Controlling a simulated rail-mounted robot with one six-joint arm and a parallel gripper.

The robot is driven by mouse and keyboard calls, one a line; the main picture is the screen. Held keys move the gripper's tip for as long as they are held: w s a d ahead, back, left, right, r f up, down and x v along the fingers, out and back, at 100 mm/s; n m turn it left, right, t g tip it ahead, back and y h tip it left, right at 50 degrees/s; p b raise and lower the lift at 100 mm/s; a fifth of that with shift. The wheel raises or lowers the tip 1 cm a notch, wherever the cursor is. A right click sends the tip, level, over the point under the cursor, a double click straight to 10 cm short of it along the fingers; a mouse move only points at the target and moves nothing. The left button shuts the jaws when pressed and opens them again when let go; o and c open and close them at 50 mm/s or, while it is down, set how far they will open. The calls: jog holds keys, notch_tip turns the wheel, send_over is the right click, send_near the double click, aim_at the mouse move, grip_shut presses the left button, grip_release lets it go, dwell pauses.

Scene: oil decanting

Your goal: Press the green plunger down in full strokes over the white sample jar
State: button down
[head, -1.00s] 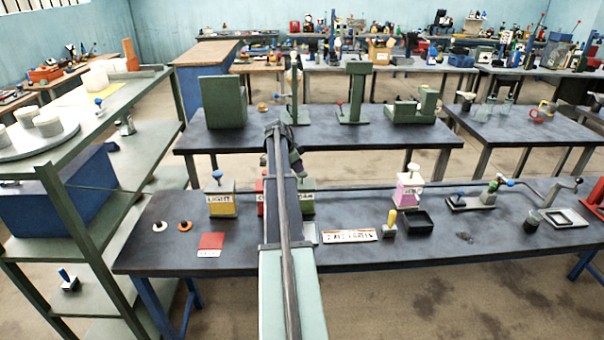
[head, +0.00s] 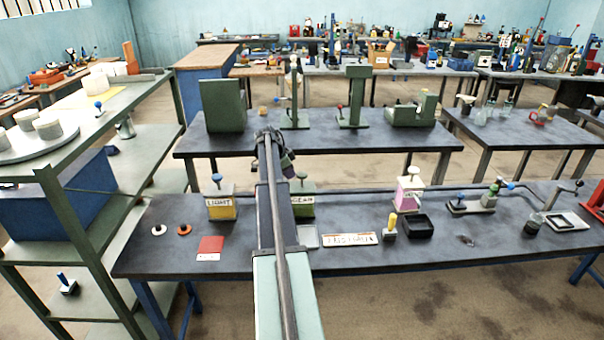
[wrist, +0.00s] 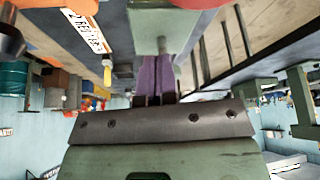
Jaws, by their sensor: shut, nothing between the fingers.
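The green can (head: 303,204), labelled GEAR, stands on the near bench just right of my arm. Its green plunger (head: 301,177) stands up above it. In the wrist view, which is upside down, a green block with a short grey stem, seemingly this can (wrist: 165,22), lies straight beyond the fingers. My gripper (wrist: 156,78) has its purple fingers shut and empty, in line with the stem. I cannot tell whether they touch it. In the head view my gripper is partly hidden behind my arm, near the plunger. I cannot make out the white sample jar.
A yellow LIGHT can (head: 221,208) stands left of my arm, and a pink-and-white dispenser (head: 409,190) to the right. The bench front is mostly clear.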

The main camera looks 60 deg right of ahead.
jog(key=p+v, duration=0.8)
jog(key=v, duration=0.2)
jog(key=shift+r+p, duration=0.15)
jog(key=shift+p, duration=0.2)
jog(key=shift+w+a, duration=0.1)
dwell(0.6)
